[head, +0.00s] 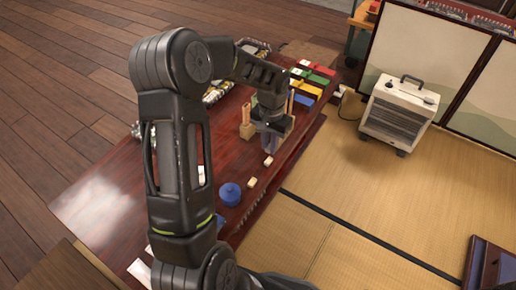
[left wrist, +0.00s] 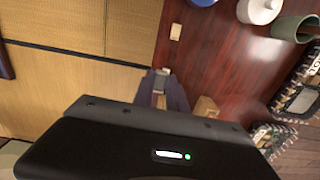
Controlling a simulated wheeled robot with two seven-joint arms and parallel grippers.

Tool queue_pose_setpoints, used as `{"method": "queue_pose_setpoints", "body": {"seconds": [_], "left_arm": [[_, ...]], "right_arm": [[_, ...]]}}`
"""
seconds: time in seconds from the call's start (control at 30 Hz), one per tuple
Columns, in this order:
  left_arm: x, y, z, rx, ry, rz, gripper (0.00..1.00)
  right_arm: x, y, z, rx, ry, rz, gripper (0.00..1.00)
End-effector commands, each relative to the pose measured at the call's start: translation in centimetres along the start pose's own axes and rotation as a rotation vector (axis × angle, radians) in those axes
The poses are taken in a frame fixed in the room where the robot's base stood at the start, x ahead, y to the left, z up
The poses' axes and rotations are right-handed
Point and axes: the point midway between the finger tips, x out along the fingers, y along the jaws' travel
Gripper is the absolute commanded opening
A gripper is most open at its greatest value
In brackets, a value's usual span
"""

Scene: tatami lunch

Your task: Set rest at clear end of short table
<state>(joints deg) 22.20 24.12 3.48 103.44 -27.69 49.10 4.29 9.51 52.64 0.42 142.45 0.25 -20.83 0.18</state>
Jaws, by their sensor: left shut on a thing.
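My left gripper (head: 270,140) reaches down over the dark red table (head: 100,190), near its right edge. It is shut on a small tan thing (left wrist: 160,101), mostly hidden between the fingers in the left wrist view; I cannot tell its full shape. A small cream block like a rest (head: 268,161) lies on the table just in front of the gripper. Another cream block (head: 252,182) lies nearer me, beside the blue round pot (head: 230,194). One cream block (left wrist: 176,32) also shows in the left wrist view. My right gripper is not in view.
A wooden block (head: 247,130) stands just left of the gripper. Coloured boxes (head: 312,78) fill the table's far end, and a green cup (left wrist: 294,28) stands on it. The table's near left part is bare. A white heater (head: 398,112) stands on the tatami.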

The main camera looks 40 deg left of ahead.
Motion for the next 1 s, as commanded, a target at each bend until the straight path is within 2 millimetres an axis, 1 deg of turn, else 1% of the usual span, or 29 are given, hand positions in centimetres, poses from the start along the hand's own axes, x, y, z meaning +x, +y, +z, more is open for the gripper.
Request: {"method": "queue_pose_setpoints", "body": {"seconds": [0.03,0.07,0.17,0.23,0.3,0.4,0.5,0.6,0.7,1.0], "left_arm": [[-1.2,1.2,-1.0,0.013,0.007,-0.001,0.0],[-2.0,1.9,-1.5,0.017,0.007,-0.002,0.0],[-4.9,4.8,-3.2,0.034,0.009,-0.004,0.0],[-7.3,7.2,-4.1,0.046,0.009,-0.004,0.0],[-9.7,9.6,-4.8,0.059,0.009,-0.004,0.0],[-12.8,12.8,-5.2,0.075,0.009,-0.001,0.0],[-15.3,15.3,-5.2,0.088,0.006,0.001,0.0],[-16.9,16.9,-5.0,0.095,0.004,0.003,0.0],[-17.6,17.5,-4.9,0.098,0.001,0.004,0.0],[-17.7,17.6,-4.9,0.099,0.001,0.004,0.0]], "right_arm": [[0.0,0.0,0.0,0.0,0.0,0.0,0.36],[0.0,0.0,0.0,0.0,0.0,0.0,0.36],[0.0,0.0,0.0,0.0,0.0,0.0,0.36],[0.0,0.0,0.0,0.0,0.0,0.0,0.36],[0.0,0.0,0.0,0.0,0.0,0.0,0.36],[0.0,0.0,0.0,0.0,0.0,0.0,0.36],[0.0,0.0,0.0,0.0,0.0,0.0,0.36],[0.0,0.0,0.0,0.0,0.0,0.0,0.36],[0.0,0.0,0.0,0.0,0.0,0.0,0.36],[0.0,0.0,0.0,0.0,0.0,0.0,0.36]]}}
